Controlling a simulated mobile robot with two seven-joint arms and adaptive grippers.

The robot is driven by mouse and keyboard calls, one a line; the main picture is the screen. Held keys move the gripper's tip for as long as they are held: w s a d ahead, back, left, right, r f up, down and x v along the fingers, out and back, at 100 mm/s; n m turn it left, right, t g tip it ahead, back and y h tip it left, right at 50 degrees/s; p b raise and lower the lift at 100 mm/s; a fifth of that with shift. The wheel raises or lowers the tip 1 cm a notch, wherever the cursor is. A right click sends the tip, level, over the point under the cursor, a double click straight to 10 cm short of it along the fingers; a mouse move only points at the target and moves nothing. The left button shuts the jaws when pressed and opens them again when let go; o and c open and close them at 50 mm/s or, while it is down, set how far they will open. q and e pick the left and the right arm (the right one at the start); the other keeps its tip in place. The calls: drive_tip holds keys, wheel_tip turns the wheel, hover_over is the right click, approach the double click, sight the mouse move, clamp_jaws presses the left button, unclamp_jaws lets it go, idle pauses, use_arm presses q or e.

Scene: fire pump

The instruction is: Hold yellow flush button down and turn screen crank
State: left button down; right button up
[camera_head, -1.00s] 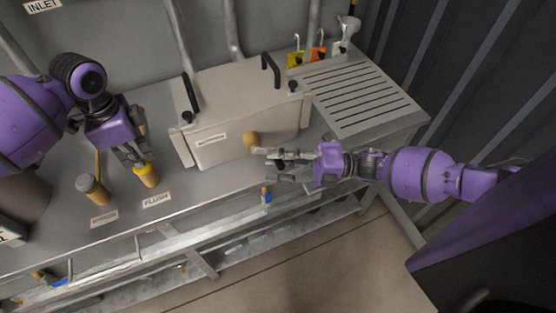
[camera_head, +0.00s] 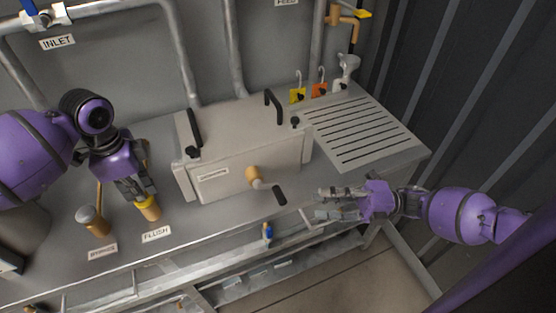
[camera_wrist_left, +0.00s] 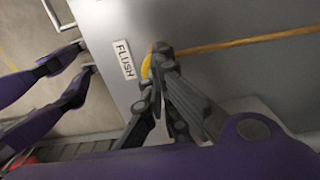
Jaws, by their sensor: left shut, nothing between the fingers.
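The flush button (camera_head: 149,210), a tan cylinder with a yellow collar, stands on the bench above the FLUSH label. My left gripper (camera_head: 142,198) is shut, its fingertips on top of the button; whether it is pressed down I cannot tell. In the left wrist view the shut fingertips (camera_wrist_left: 161,49) cover most of the button, leaving a yellow edge (camera_wrist_left: 147,66). The screen crank (camera_head: 254,175) has a tan hub on the front of the grey box and a black handle pointing down and right. My right gripper (camera_head: 321,202) is open and empty, right of the handle and apart from it.
The grey box (camera_head: 250,140) has black handles on top. A slotted drain board (camera_head: 355,130) lies to the right. A rail runs along the bench front.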

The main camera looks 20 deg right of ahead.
drive_tip(key=shift+c, duration=0.3)
drive_tip(key=shift+w+r, duration=0.1)
drive_tip(key=shift+w, duration=0.05)
drive_tip(key=c, duration=0.3)
drive_tip(key=shift+n+g+y, duration=0.3)
drive_tip(key=shift+n+g, duration=0.1)
drive_tip(key=shift+n, duration=0.3)
drive_tip(key=w+r, duration=0.1)
drive_tip(key=w+a+r, duration=0.1)
drive_tip(key=w+r, duration=0.1)
drive_tip(key=shift+w+r, duration=0.25)
clamp_jaws()
wheel_tip(320, 180, up, 15)
drive_tip(key=n+g+h, duration=0.4)
drive_tip(key=g+h, duration=0.3)
drive_tip(key=h, duration=1)
hover_over(281, 193)
drive_tip(key=d, duration=0.2)
drive_tip(key=f, duration=0.4)
drive_tip(key=a+f, duration=0.1)
drive_tip(key=f, duration=0.8)
drive_tip(key=shift+a, duration=0.3)
